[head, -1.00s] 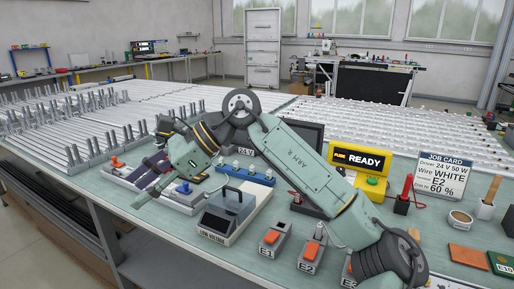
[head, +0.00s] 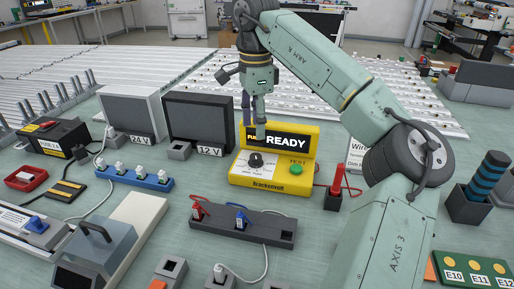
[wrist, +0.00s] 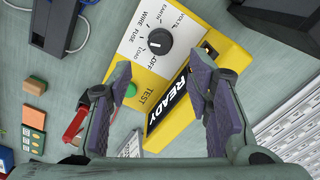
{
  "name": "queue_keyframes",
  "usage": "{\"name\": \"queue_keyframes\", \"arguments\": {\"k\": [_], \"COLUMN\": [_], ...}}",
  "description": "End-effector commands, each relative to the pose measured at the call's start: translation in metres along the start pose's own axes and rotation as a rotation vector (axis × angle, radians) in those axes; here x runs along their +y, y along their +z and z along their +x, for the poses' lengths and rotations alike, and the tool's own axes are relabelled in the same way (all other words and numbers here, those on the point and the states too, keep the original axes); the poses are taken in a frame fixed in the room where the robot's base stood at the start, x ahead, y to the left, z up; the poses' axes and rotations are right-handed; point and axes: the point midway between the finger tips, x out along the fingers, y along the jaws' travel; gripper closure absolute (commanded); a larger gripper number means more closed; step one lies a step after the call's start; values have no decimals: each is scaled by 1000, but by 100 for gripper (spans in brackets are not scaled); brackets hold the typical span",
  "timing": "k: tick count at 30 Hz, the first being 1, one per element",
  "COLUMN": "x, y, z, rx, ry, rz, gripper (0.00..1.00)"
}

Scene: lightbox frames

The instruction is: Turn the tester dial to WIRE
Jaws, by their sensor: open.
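In the wrist view the dial (wrist: 159,40) is ringed by labels including EARTH, WIRE, FUSE and OFF. A white mark shows on the dial, but I cannot tell surely which label it faces. My gripper (head: 254,130) points down above the tester, in front of part of its display. In the wrist view its fingers (wrist: 160,78) are apart and empty, with the dial beyond the tips.
A dark terminal block (head: 243,228) with red and blue plugs lies in front of the tester. A red probe in a dark holder (head: 335,190) stands close to its right. The 12 V box (head: 198,122) stands behind left.

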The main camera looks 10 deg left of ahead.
Motion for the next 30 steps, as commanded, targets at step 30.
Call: {"name": "queue_keyframes", "arguments": {"k": [30], "x": [0], "y": [2], "z": [89], "rx": [-3], "ry": [-2], "rz": [-1], "gripper": [62]}}
